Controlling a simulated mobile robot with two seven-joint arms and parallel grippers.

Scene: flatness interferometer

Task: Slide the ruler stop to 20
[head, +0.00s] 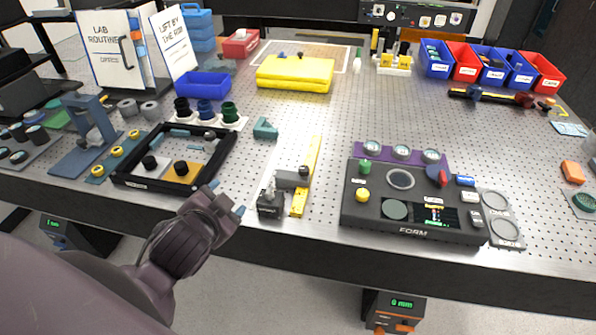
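A yellow ruler (313,158) lies lengthwise on the perforated table, beside a pale rail (268,182). A dark grey block (290,178), which looks like the ruler stop, sits across the rail and ruler toward their near end. A black block (270,204) stands at the rail's near end. The ruler's marks are too small to read. My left gripper (227,198) is at the table's front edge, left of the black block and apart from it. Its two blue-tipped fingers are spread with nothing between them. My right gripper is not in view.
A black frame (222,160) with knobs stands left of the ruler. A dark console (370,212) with dials stands to its right. A small teal block (265,128) lies behind the rail. The table beyond the ruler is clear up to a folded yellow cloth (295,75).

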